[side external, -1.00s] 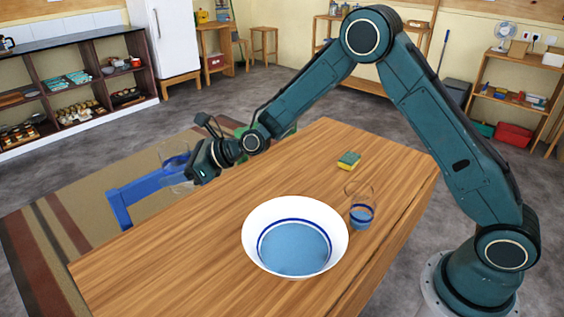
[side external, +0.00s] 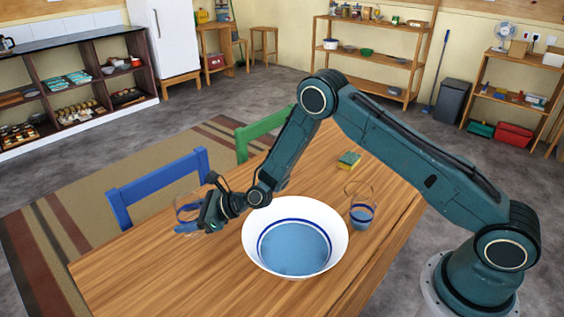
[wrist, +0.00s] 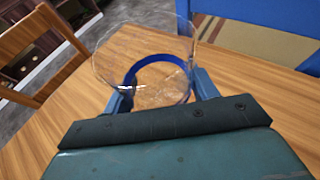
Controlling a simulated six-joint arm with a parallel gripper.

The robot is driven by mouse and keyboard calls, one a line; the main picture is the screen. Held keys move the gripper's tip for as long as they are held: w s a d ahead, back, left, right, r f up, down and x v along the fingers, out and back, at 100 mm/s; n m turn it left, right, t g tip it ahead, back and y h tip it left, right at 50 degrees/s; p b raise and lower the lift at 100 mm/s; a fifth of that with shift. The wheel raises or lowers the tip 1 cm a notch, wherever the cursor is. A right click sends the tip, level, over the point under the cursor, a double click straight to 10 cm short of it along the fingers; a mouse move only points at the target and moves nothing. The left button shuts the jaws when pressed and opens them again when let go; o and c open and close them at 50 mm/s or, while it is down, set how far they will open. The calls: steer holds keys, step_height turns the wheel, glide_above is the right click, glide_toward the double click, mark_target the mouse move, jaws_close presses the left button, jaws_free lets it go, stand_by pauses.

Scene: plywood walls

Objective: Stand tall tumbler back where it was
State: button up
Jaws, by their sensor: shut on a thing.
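The tall tumbler (side external: 187,208) is clear glass with a blue band. It looks upright over the far left part of the wooden table (side external: 150,262), near the edge by the blue chair. My gripper (side external: 192,227) is shut on it from the right. In the wrist view the tumbler (wrist: 143,48) stands between my two blue fingers (wrist: 163,92), one on each side. Its rim points up, and tabletop shows through the glass. I cannot tell whether its base touches the table.
A big white bowl (side external: 256,216) with a blue inside stands right of my gripper. A blue chair (side external: 160,180) and a green chair (side external: 262,128) line the far edge. The table's left front is clear.

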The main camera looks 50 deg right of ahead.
steer(key=shift+f, duration=0.3)
steer(key=shift+f, duration=0.1)
steer(key=shift+f, duration=1.85)
steer(key=o, duration=1.1)
steer(key=shift+f, duration=0.1)
steer(key=shift+c, duration=0.2)
